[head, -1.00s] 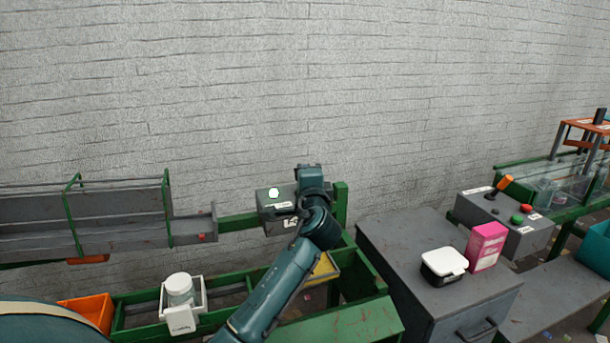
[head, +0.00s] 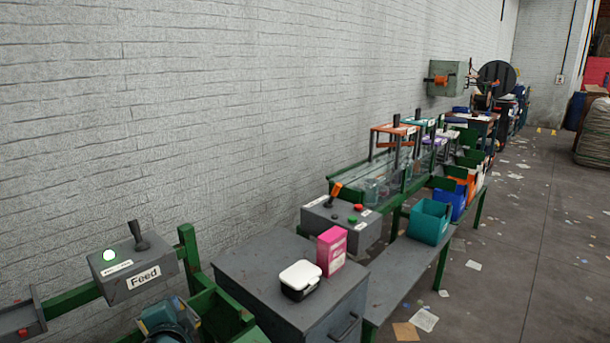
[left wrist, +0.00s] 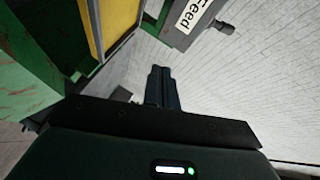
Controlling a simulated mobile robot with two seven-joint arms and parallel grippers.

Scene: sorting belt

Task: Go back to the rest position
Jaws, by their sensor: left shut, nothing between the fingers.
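My left gripper shows in the left wrist view (left wrist: 161,75), its two dark fingers together with nothing between them. In the head view only a teal part of my left arm shows at the bottom left, just below the grey Feed box (head: 135,271). The Feed box carries a black lever (head: 139,236) and a lit pale green lamp (head: 109,256). In the left wrist view, the Feed box (left wrist: 180,30) lies beyond the fingers, apart from them. My right gripper is in neither view.
A grey cabinet (head: 255,277) holds a white-lidded black box (head: 300,280) and a pink box (head: 331,251). A control box (head: 335,226) with lever and buttons and a teal bin (head: 430,221) stand farther right. The floor at right is open, with scattered paper.

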